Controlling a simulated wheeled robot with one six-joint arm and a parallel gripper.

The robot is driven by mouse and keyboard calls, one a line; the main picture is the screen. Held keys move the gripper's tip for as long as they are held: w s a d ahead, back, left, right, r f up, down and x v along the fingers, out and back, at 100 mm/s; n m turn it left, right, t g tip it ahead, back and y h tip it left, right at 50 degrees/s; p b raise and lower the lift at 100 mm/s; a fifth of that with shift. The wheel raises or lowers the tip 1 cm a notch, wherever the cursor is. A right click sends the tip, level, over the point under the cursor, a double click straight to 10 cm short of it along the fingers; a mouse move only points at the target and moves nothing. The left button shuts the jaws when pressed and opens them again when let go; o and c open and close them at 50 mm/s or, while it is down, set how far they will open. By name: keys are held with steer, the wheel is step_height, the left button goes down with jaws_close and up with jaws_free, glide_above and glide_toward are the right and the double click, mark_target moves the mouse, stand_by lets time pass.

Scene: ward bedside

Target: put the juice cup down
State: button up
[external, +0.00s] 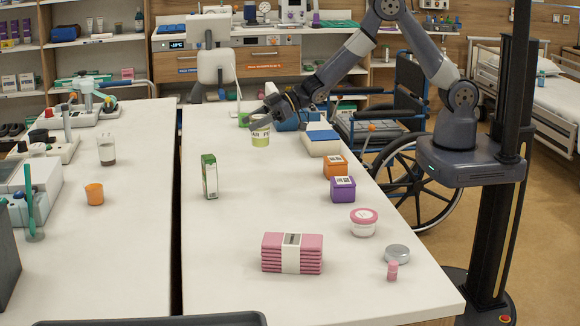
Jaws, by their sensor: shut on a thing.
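The juice cup (260,140) is a small clear cup with yellow-green contents, over the far part of the right-hand white table (250,220). My gripper (261,122) is shut on it, with the fingers at its upper part. The cup looks about upright. I cannot tell whether its base touches the table or hangs a little above it. My gripper hides part of the rim.
A green-and-white carton (209,176) stands nearer on the left. Orange (335,167) and purple (343,189) boxes, a pink-lidded tub (363,221) and folded pink cloths (292,253) lie nearer. The table's middle is clear. A wheelchair (400,120) stands to the right.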

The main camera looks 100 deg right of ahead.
mark_target(255, 136)
steer(key=f, duration=0.5)
steer(key=shift+d, duration=0.4)
steer(key=shift+f+p, duration=0.7)
steer(key=shift+f, duration=1.75)
steer(key=shift+f, duration=0.2)
steer(key=o, duration=1.1)
steer(key=shift+r, duration=0.2)
steer(key=b+v, duration=0.2)
steer(key=v, duration=1)
steer(key=shift+a+b, duration=0.15)
steer(key=shift+b, duration=0.15)
